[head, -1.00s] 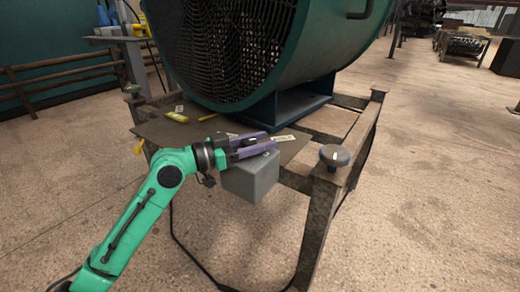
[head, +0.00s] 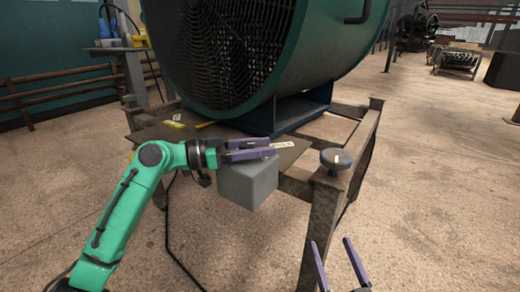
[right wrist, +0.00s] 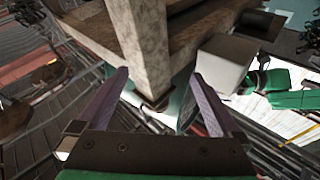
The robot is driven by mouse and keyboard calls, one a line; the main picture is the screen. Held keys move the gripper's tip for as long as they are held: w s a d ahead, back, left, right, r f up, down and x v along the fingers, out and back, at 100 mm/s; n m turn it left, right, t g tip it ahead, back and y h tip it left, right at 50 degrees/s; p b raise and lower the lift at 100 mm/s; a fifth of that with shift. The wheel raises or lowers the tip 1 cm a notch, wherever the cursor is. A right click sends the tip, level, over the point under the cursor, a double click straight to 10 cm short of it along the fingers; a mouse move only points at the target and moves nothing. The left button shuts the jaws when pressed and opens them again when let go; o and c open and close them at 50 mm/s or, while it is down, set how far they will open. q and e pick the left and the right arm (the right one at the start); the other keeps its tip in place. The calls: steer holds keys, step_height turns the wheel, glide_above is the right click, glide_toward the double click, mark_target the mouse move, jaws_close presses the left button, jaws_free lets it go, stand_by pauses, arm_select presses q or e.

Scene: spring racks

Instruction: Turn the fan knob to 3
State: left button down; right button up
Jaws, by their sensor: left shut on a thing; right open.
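A round grey knob (head: 335,158) with a white mark on top sits at the near corner of the metal stand. The mark points roughly away from me; no numbers are readable. A grey box (head: 248,184) is at the stand's front edge, also in the right wrist view (right wrist: 226,60). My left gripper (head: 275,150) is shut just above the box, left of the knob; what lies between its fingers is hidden. My right gripper (head: 332,240) is open and empty, below the knob in the head view. In its wrist view its fingers (right wrist: 160,74) flank the stand's leg.
The large green fan (head: 320,60) stands on the metal stand (head: 320,225). A white label strip (head: 284,145) and small yellow items (head: 173,124) are on the stand's plate. A wooden rail (head: 70,75) is at the left.

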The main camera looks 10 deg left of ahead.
arm_select(q)
steer(key=shift+s+d+m+g+h, duration=0.15)
steer(key=shift+m+g+h, duration=0.25)
steer(key=shift+m+g, duration=0.3)
steer(key=shift+s+f+m+g+b, duration=0.15)
steer(key=shift+m+g+b, duration=0.25)
steer(key=shift+g, duration=0.5)
arm_select(e)
step_height(320, 180, up, 9)
steer(key=d+t, duration=0.1)
steer(key=t, duration=0.1)
steer(key=shift+w+n+t+y, duration=0.3)
steer(key=shift+w+t+y, duration=0.05)
steer(key=shift+t+y, duration=0.05)
arm_select(q)
steer(key=shift+c, duration=1.9)
jaws_free()
arm_select(e)
steer(key=shift+f, duration=0.1)
